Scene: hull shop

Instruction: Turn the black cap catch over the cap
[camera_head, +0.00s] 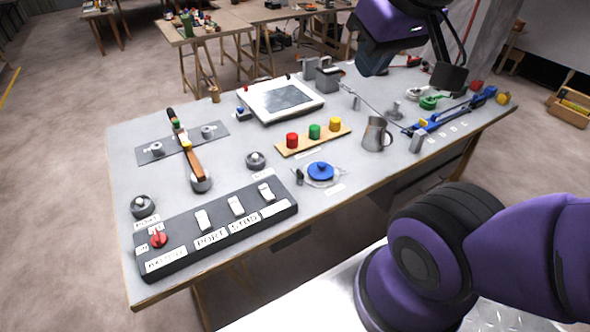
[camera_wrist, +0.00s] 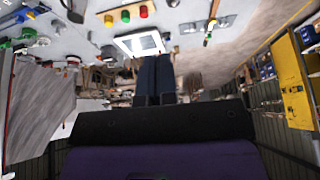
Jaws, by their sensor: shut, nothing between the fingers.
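A blue round cap (camera_head: 320,170) with a small knob sits on a pale plate (camera_head: 333,182) near the middle front of the table in the head view. The black cap catch (camera_head: 299,177) stands at the plate's left edge, beside the cap and not over it. In the wrist view my gripper (camera_wrist: 156,58) has its dark fingers together, shut and empty. It is up in the air, well away from the cap and catch. I cannot make out the cap or the catch in the wrist view.
A switch panel (camera_head: 217,227) lies at the table's front left. A board with red, green and yellow buttons (camera_head: 314,140) lies behind the cap, a metal jug (camera_head: 375,133) to its right. A wooden-handled lever (camera_head: 188,152) rises at left. The space around the cap is fairly clear.

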